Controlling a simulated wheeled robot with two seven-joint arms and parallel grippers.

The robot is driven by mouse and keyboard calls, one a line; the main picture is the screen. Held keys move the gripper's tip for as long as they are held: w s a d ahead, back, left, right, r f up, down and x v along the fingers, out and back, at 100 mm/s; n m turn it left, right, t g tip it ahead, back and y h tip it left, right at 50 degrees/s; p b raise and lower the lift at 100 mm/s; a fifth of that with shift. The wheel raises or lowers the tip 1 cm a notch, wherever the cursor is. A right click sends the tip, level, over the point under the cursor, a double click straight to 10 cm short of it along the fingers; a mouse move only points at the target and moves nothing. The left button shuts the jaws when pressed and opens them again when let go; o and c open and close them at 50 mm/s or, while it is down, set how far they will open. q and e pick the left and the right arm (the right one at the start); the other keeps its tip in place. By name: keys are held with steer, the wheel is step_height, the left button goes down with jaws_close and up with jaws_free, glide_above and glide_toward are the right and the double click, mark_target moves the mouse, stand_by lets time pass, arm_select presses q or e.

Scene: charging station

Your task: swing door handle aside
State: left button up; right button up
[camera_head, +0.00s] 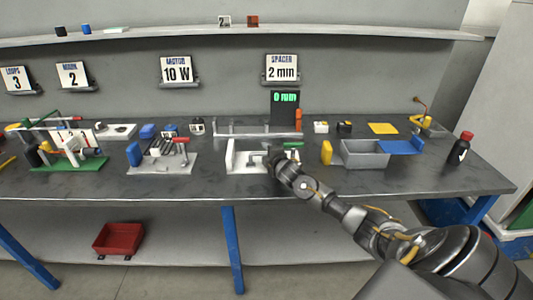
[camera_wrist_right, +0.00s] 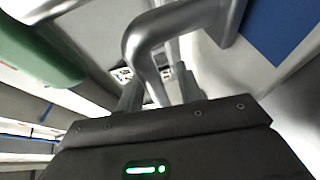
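A white open-topped fixture (camera_head: 232,160) sits on the bench in the head view, with a small green part (camera_head: 293,144) at its right. My right gripper (camera_head: 275,157) is at the fixture's right side, and its arm hides part of it. In the right wrist view a bent silver handle bar (camera_wrist_right: 152,50) runs down between the two fingers of my right gripper (camera_wrist_right: 158,92). The fingers look apart, with a gap beside the bar; contact is unclear. A green rounded part (camera_wrist_right: 45,50) fills the left of that view. My left gripper is not in view.
A grey bin (camera_head: 364,158) and a yellow block (camera_head: 326,152) stand right of the fixture. A grey plate with a red-handled clamp (camera_head: 181,145) is to the left. A black display (camera_head: 285,108) reads "0 mm" behind. The bench front (camera_head: 170,185) is clear.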

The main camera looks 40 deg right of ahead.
jaws_close()
